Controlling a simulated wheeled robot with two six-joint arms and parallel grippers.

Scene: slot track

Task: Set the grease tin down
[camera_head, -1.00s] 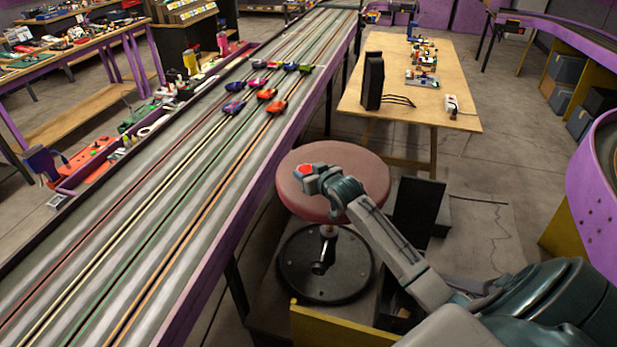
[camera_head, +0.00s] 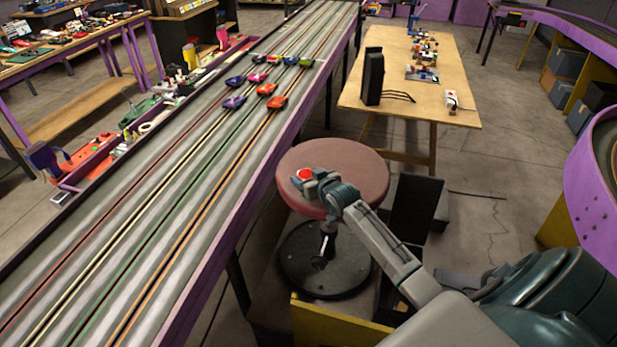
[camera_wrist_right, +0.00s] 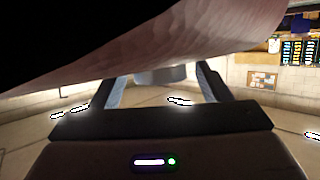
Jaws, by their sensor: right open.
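The grease tin, a small tin with a red top (camera_head: 305,174), shows in the head view at the left part of the round red stool seat (camera_head: 362,172). My right gripper (camera_head: 302,180) is at the tin, its fingers on either side. In the right wrist view the tin's grey side (camera_wrist_right: 160,76) lies between the two spread fingers (camera_wrist_right: 156,88), with gaps beside it, against the pinkish underside or face of the seat. The tin looks to be on the seat, but its base is hidden. My left gripper is out of view.
The purple-edged slot track (camera_head: 215,180) with several toy cars runs left of the stool. A wooden table (camera_head: 450,68) with a black panel (camera_head: 372,78) and small parts stands behind. The seat's right and far parts are clear.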

